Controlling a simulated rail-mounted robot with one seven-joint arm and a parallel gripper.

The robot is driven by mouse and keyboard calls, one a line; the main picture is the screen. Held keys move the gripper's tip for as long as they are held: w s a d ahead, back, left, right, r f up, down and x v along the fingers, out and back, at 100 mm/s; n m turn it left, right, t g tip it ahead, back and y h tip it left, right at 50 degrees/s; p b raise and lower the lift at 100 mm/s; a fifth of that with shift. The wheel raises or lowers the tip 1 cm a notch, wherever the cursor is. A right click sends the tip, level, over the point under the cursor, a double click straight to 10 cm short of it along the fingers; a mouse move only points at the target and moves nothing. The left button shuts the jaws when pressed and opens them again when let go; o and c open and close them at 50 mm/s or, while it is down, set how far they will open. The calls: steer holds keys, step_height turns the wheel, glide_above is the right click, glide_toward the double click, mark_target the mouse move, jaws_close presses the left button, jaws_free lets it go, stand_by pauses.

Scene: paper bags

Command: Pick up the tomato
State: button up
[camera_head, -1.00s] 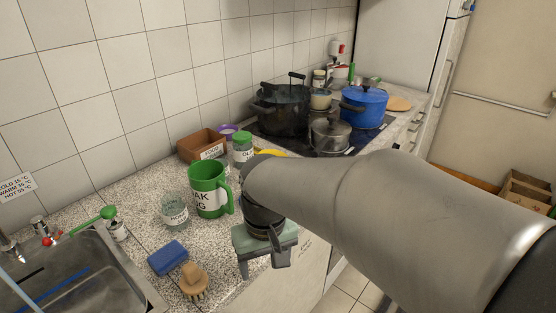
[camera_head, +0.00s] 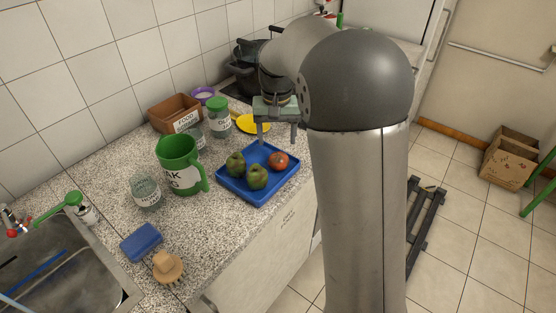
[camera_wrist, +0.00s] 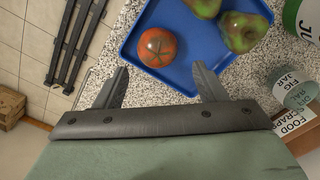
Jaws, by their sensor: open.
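The tomato (camera_head: 278,161) is red and sits in the right part of a blue tray (camera_head: 232,190) on the counter. It also shows in the wrist view (camera_wrist: 157,47), with its green stem mark facing up. Two green fruits, likely pears, (camera_head: 257,178) lie beside it in the tray. My gripper (camera_head: 277,136) is above the tray's back edge, near the tomato. In the wrist view my gripper (camera_wrist: 160,80) is open and empty, its fingers wide apart, with the tomato ahead of the gap between them. Nothing is touching the tomato.
A green mug (camera_head: 178,160), a glass jar (camera_head: 146,190), a green-lidded jar (camera_head: 219,118) and a yellow plate (camera_head: 254,124) stand around the tray. A brown box (camera_head: 175,113) is at the wall. A blue sponge (camera_head: 141,242) and brush (camera_head: 167,266) lie near the sink.

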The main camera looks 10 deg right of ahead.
mark_target(278, 154)
steer(key=f, duration=0.5)
steer(key=f+p, duration=0.1)
steer(key=f, duration=0.2)
steer(key=shift+w+d+f, duration=0.1)
steer(key=shift+d+f, duration=0.15)
steer(key=c, duration=0.8)
